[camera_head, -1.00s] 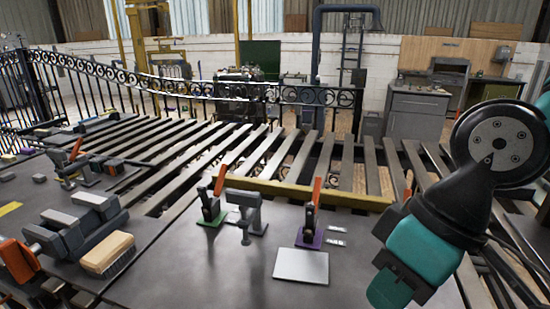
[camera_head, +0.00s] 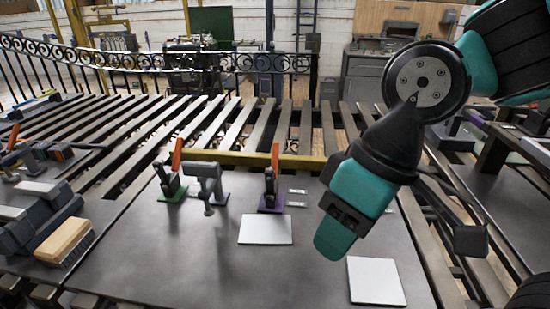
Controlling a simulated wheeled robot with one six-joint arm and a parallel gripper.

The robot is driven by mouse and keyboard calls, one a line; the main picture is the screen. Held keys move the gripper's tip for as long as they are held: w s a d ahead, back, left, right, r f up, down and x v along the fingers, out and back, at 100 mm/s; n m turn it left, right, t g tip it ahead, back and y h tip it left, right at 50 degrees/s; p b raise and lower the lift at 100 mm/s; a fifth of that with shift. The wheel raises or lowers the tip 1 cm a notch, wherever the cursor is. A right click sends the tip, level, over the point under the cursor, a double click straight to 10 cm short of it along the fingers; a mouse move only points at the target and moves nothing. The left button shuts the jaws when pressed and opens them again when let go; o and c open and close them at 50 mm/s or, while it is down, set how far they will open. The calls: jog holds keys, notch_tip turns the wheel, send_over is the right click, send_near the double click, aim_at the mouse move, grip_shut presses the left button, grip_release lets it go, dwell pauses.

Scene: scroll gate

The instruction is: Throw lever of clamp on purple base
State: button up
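The clamp (camera_head: 270,184) on the purple base (camera_head: 272,204) stands on the dark metal plate, near its back edge. Its orange lever (camera_head: 275,157) points up, nearly upright. My gripper (camera_head: 334,238) is at the lower end of my teal and black arm, to the right of this clamp and nearer the camera. It appears apart from the clamp and its lever. I cannot make out separate fingers, so its opening is hidden. A similar clamp (camera_head: 171,182) with an orange lever stands on a green base (camera_head: 172,193) to the left.
A grey bracket (camera_head: 208,184) stands between the clamps. A pale square (camera_head: 265,230) lies in front of the purple base and another (camera_head: 376,281) at lower right. A yellow bar (camera_head: 250,160) runs behind. A brush (camera_head: 65,240) and grey tools lie at left.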

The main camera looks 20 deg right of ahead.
jog(key=shift+o, duration=1)
jog(key=w+r+m+h+p, duration=0.1)
jog(key=w+r, duration=0.4)
jog(key=w, duration=0.8)
jog(key=shift+w+d+m+p, duration=0.15)
jog(key=shift+w+m+p, duration=0.2)
jog(key=shift+m+p, duration=0.6)
jog(key=m+h+p, duration=0.3)
jog(key=m+p, duration=0.2)
jog(key=m, duration=0.4)
send_over(275, 149)
jog(key=f, duration=0.1)
notch_tip(275, 149, down, 17)
jog(key=p, duration=0.3)
jog(key=shift+d+p, duration=0.1)
jog(key=shift+p, duration=0.25)
grip_shut()
